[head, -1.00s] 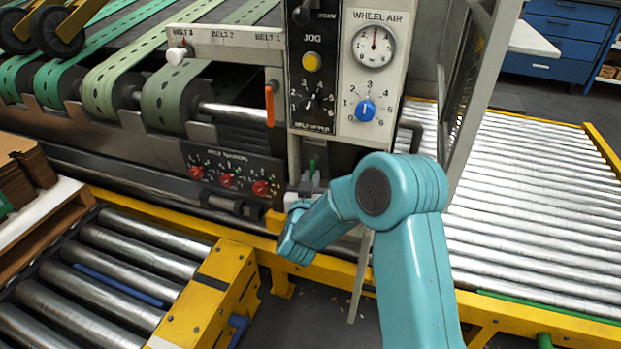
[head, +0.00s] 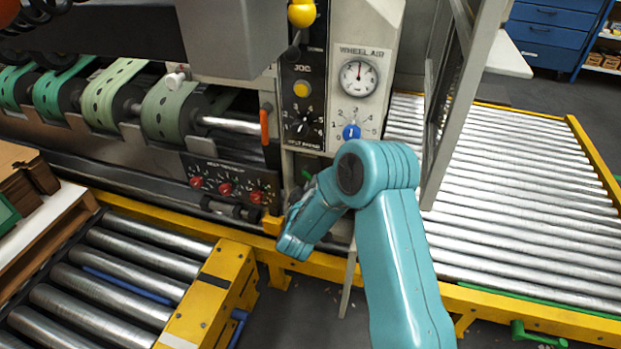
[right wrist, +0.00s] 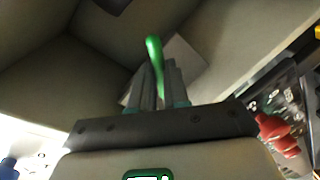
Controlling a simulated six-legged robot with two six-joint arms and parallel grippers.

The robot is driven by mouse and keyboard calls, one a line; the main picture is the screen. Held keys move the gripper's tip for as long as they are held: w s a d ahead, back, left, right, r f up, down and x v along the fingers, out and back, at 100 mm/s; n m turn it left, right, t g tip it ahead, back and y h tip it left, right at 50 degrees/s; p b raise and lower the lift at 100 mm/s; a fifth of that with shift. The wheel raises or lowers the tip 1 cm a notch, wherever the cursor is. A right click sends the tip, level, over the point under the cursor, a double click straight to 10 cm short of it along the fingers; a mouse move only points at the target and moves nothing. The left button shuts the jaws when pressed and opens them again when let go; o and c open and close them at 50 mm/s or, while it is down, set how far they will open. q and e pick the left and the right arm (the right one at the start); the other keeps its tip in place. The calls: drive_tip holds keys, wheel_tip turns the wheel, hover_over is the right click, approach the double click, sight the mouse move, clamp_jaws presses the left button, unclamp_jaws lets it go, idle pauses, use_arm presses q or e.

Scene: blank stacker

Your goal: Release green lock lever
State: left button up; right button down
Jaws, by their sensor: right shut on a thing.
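The green lock lever (right wrist: 154,55) shows in the right wrist view as a rounded green bar rising, slightly tilted, between the fingers of my right gripper (right wrist: 160,82). The gripper is shut on it. In the head view only a small green bit of the lever (head: 306,174) shows, in the dark recess below the dial panel. My right gripper (head: 307,187) is there too, mostly hidden behind my teal wrist. My left gripper is not in view.
An orange handle (head: 264,127) and a panel with red knobs (head: 226,188) are left of the recess. A blue knob (head: 351,132) sits above it. Roller conveyors lie left (head: 95,305) and right (head: 500,190). A grey housing (head: 232,38) hangs at the top.

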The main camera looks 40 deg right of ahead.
drive_tip(key=shift+s+d+r+n+g+p, duration=0.1)
drive_tip(key=shift+r+n+g+p, duration=0.15)
drive_tip(key=shift+n+p, duration=0.55)
drive_tip(key=shift+s+r+n+g+p, duration=0.15)
drive_tip(key=shift+r+n+p, duration=0.15)
drive_tip(key=shift+n+p, duration=0.45)
drive_tip(key=c, duration=1.1)
unclamp_jaws()
drive_tip(key=p+v, duration=0.2)
drive_tip(key=v, duration=1.4)
drive_tip(key=shift+f, duration=0.1)
drive_tip(key=shift+s, duration=0.1)
